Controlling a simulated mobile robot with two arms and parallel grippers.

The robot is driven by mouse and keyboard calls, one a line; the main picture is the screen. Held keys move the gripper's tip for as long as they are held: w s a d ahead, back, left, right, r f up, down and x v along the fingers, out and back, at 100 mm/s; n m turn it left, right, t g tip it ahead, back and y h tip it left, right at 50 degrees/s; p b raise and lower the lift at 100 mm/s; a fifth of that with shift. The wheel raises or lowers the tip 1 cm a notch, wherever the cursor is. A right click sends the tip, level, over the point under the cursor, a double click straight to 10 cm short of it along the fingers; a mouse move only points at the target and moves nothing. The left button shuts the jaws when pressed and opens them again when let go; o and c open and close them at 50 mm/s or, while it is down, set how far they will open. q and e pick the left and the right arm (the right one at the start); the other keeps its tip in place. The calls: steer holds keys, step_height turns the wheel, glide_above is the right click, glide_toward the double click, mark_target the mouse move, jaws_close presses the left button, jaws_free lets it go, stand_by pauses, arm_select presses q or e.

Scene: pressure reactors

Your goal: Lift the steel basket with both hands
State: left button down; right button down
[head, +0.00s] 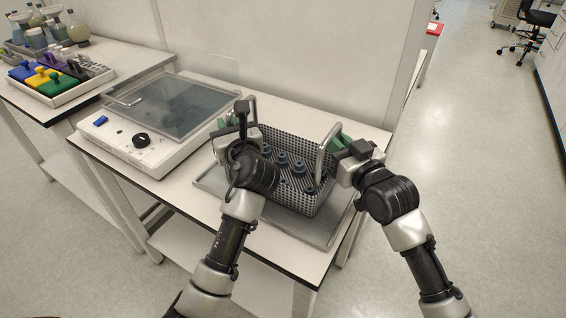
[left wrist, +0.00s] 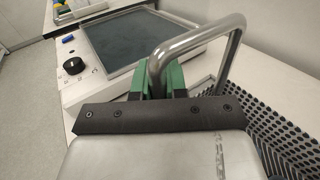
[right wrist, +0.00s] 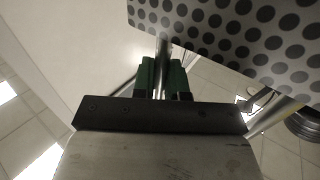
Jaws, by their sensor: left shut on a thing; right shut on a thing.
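The steel basket (head: 296,200) is a perforated metal box with an upright bar handle at each end. It holds several dark blue-grey vessels (head: 282,160) and is over a grey tray (head: 318,233); I cannot tell whether it touches the tray. My left gripper (head: 226,122) is shut on the left handle, whose arch (left wrist: 205,33) shows between the green fingers in the left wrist view. My right gripper (head: 340,139) is shut on the right handle (head: 322,143). The right wrist view shows that handle's bar between the fingers, with the perforated wall (right wrist: 245,35) above. My left arm hides the basket's left end.
A white device with a dark glass lid (head: 170,105) and a black knob stands left of the basket on the white table (head: 95,140). A wall panel (head: 300,50) rises behind. A second table at far left holds a rack (head: 60,85) of coloured items and glassware.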

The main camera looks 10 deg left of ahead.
mark_target(342, 125)
steer(key=shift+r+p, duration=2.5)
steer(key=shift+r, duration=0.1)
